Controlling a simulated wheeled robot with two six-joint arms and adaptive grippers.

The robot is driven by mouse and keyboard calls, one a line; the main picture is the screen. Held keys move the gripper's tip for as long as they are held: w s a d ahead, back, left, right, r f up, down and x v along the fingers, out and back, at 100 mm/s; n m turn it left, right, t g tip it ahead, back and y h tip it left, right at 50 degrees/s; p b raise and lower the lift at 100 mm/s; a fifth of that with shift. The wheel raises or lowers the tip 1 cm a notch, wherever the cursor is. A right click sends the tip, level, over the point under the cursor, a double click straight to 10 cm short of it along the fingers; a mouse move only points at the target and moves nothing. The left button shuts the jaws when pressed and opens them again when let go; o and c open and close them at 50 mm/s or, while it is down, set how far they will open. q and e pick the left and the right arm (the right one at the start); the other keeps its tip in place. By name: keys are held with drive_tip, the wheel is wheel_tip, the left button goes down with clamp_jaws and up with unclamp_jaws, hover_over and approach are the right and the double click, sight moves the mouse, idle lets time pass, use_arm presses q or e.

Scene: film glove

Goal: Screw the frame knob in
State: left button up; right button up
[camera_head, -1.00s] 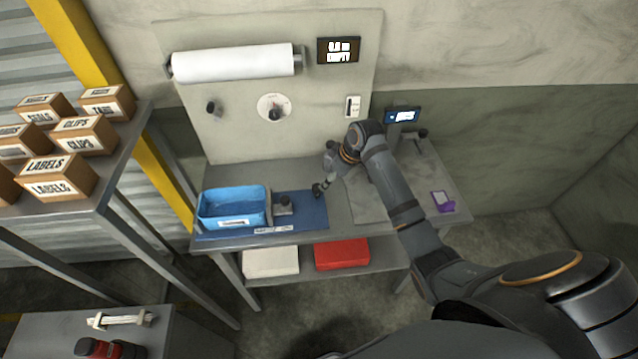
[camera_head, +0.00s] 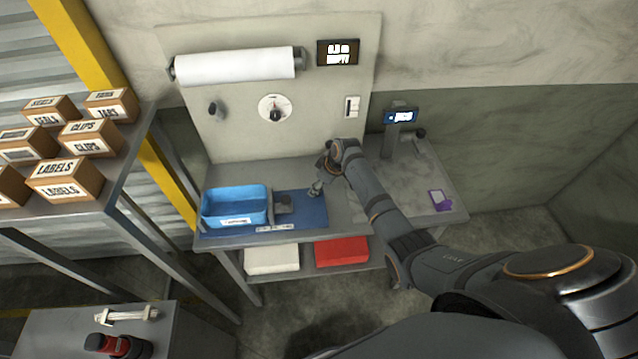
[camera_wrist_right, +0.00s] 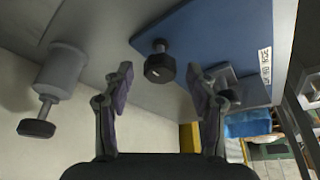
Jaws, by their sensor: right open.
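My right gripper (camera_wrist_right: 160,85) is open and empty, with its two dark fingers spread. A dark faceted knob (camera_wrist_right: 160,68) with a short grey stem is by the blue mat (camera_wrist_right: 200,40). In the wrist view it shows between and slightly beyond the fingertips, and no finger visibly touches it. A second dark knob (camera_wrist_right: 37,128) sticks out on a rod from a grey cylinder (camera_wrist_right: 62,72) at the left. In the head view my right gripper (camera_head: 319,182) is low over the mat's right end, small and hard to make out. My left gripper is out of view.
A blue bin (camera_head: 206,212) and a dark grey block (camera_head: 284,204) sit on the mat. The back panel carries a white roll (camera_head: 237,65), a dial (camera_head: 275,110) and a display (camera_head: 338,52). A purple item (camera_head: 439,199) lies on the right bench.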

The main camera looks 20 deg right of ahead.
drive_tip(key=c, duration=1.2)
drive_tip(key=shift+o, duration=0.2)
